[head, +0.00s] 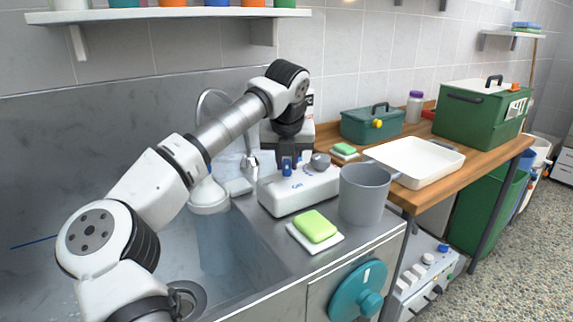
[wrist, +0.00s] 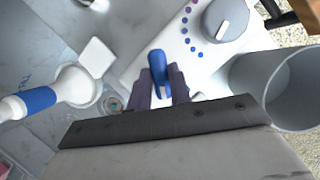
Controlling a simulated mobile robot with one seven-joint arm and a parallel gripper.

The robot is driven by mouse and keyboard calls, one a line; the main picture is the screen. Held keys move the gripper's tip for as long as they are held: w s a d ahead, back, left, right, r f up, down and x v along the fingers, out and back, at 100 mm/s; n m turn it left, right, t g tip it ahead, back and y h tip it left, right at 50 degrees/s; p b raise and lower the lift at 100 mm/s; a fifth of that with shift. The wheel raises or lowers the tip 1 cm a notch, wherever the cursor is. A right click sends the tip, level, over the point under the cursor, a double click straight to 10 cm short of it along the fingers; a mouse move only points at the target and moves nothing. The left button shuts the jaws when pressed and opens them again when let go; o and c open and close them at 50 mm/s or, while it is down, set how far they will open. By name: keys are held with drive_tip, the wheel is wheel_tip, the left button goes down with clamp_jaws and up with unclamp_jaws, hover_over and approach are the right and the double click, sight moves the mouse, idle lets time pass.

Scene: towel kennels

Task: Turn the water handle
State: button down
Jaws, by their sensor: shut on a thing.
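The water handle appears to be the small blue lever (head: 287,170) on top of a white box-shaped unit (head: 296,196) beside the sink. In the wrist view the blue lever (wrist: 158,68) stands between my two fingers. My gripper (head: 288,163) points down over the unit and is shut on the lever; its fingers (wrist: 164,84) partly hide the lever's lower part. A grey round dial (wrist: 226,20) with coloured dots around it sits on the same unit, beside the lever.
A grey cup (head: 363,194) stands close to the unit's right end. A green sponge (head: 315,226) lies on a white dish in front. The metal sink (head: 250,270) opens to the left, with a curved tap (head: 205,100) behind. A white tray (head: 416,165) sits on the wooden counter.

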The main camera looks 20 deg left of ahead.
drive_tip(key=shift+r+n, duration=0.1)
drive_tip(key=shift+n, duration=0.2)
drive_tip(key=c, duration=1.3)
unclamp_jaws()
drive_tip(key=v, duration=1.3)
drive_tip(key=shift+s+d+r, duration=0.15)
drive_tip(key=shift+d+r, duration=0.1)
drive_tip(key=shift+r, duration=0.1)
